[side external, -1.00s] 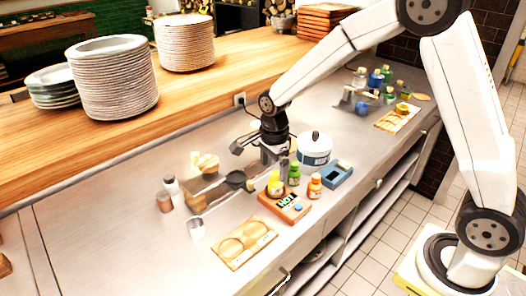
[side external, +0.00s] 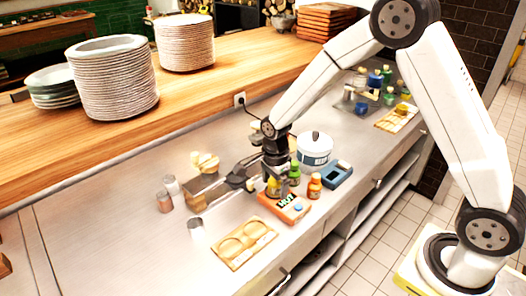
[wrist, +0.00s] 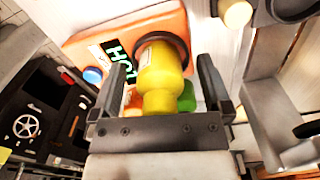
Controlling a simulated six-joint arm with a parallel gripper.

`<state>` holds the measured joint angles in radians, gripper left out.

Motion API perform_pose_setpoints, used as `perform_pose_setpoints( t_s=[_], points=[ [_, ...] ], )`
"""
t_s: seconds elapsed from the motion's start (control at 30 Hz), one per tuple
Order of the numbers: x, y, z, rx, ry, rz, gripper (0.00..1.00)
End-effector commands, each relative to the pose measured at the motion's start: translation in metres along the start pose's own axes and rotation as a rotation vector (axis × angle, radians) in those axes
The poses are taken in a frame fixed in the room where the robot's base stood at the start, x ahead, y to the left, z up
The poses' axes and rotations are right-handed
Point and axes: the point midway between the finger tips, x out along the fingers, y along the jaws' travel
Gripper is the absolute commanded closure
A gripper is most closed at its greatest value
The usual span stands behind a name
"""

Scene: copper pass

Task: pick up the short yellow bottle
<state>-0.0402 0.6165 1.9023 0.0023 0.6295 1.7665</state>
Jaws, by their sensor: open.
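A yellow bottle (wrist: 160,75) stands on the dark round plate of an orange device marked HOT (wrist: 105,48). In the wrist view it sits between the two fingers of my gripper (wrist: 163,85), with a gap on each side. My gripper is open. In the side view my gripper (side external: 276,178) is low over the orange device (side external: 291,208) and hides most of the yellow bottle (side external: 272,186). A second yellow item (wrist: 236,13) shows at the top right of the wrist view.
A green bottle (side external: 294,176) and an orange bottle (side external: 314,186) stand close beside my gripper. A blue device (side external: 338,174) and a white pot (side external: 315,148) are behind them. A wooden tray (side external: 243,242) lies in front.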

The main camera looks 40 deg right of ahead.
Motion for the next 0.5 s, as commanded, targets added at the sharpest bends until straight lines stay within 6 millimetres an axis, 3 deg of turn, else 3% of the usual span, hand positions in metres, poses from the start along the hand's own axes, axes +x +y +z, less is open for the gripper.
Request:
perform_pose_setpoints(
  t_s=[0.4,0.43,0.5],
  points=[
    [-0.0003,-0.0001,0.0001,0.000,0.000,0.000,0.01],
    [-0.0004,-0.0001,0.0001,0.000,0.000,0.000,0.04],
    [-0.0004,-0.0001,0.0001,0.000,0.000,0.000,0.26]
  ],
)
